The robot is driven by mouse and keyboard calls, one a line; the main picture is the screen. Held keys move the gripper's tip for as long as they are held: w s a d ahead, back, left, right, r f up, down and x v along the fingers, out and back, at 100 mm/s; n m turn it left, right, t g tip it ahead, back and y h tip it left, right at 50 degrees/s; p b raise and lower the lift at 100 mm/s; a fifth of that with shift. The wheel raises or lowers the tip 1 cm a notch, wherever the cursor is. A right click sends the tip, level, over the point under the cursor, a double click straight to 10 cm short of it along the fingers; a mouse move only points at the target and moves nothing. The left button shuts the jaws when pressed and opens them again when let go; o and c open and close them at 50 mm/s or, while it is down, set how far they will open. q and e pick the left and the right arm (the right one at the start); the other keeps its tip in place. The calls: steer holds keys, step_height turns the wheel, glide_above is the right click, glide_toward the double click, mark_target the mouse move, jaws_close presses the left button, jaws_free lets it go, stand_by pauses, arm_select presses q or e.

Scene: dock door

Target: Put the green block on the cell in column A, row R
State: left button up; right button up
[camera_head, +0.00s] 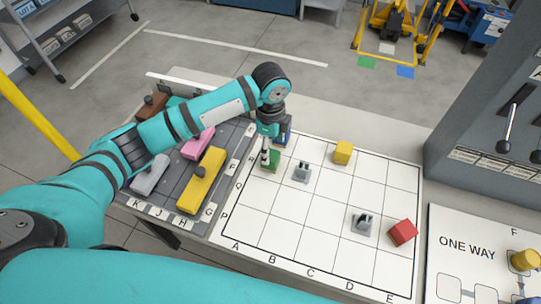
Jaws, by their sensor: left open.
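The white grid board (255,224) has columns A to E along its near edge and row letters up its left side. The green block (271,166) sits on the board at the left, in what looks like the cell of column A, row R. My left gripper (267,154) is open and points down right at the green block, with a finger in front of part of it. I cannot tell whether the fingers touch it. A blue block (286,136) stands just behind, partly hidden by my gripper. My right gripper is out of view.
On the board are a yellow block (343,152), a red block (402,232) and two grey pieces (302,172) (364,223). A dark tray with yellow (203,178), pink (198,145) and grey (150,175) pieces lies left. A ONE WAY panel (465,246) lies right.

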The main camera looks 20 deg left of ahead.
mark_target(271, 155)
arm_select(q)
step_height(271, 155, up, 6)
steer(key=shift+f, duration=0.1)
